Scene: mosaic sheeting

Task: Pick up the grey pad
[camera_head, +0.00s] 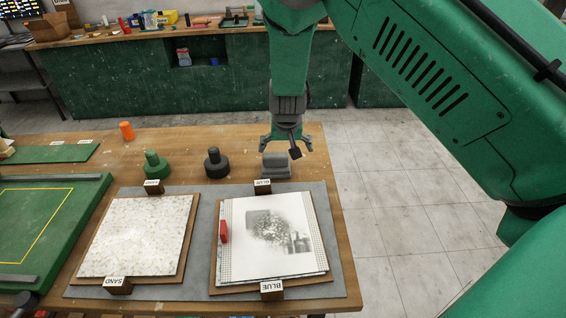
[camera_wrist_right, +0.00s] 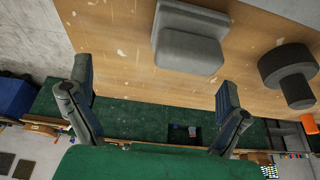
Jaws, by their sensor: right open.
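The grey pad (camera_head: 275,165) is a block with a narrower grip on top. It stands on the wooden table just behind the right board. In the right wrist view the grey pad (camera_wrist_right: 188,40) lies beyond the fingertips, between their lines. My right gripper (camera_head: 286,146) is open and empty, above and close behind the pad in the head view. Its spread fingers also show in the right wrist view (camera_wrist_right: 155,90). No contact between fingers and pad is visible. My left gripper cannot be made out in the head view.
A black round-knobbed tool (camera_head: 216,162) and a green one (camera_head: 156,165) stand left of the pad. An orange cylinder (camera_head: 126,131) is farther back. Boards with a speckled sheet (camera_head: 138,236) and a printed sheet (camera_head: 275,240) lie in front. The table's right edge is close to the pad.

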